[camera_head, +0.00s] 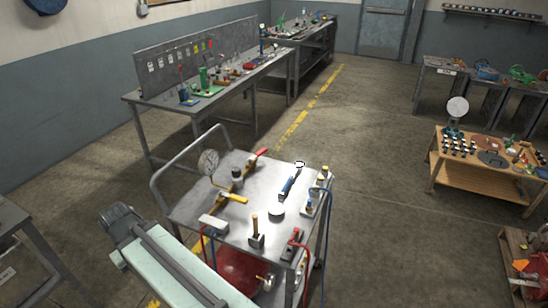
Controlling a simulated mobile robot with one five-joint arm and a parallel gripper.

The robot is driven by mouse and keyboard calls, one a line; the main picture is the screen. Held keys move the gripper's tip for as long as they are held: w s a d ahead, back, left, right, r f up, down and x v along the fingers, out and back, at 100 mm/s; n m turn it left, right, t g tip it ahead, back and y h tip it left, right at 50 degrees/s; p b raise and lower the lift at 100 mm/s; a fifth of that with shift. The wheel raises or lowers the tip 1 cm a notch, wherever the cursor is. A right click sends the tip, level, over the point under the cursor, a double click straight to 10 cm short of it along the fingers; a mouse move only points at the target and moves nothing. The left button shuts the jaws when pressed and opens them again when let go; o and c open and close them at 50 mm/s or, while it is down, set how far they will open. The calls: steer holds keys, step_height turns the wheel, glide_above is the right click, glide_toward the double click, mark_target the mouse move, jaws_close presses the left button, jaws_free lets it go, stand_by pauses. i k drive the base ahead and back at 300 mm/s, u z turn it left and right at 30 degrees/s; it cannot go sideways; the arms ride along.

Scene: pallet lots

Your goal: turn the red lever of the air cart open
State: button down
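The air cart (190,208) is a grey metal cart in the middle of the view, with a push rail on its left. A brass pipe (250,166) runs across its top. A small red lever (262,152) shows at the pipe's far end, and a yellow lever (236,197) near its close end. Another red part (297,241) is on a block at the cart's front right corner. Which red part is the task's lever, and how far it is turned, I cannot tell for certain. My pale green arm link enters at the bottom left; my gripper is not visible.
The floor between is clear.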

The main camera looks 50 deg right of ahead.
mark_target(260, 152)
steer(key=z, duration=1.05)
steer(key=k, duration=1.1)
steer(key=u, duration=0.8)
steer(key=i, duration=2.65)
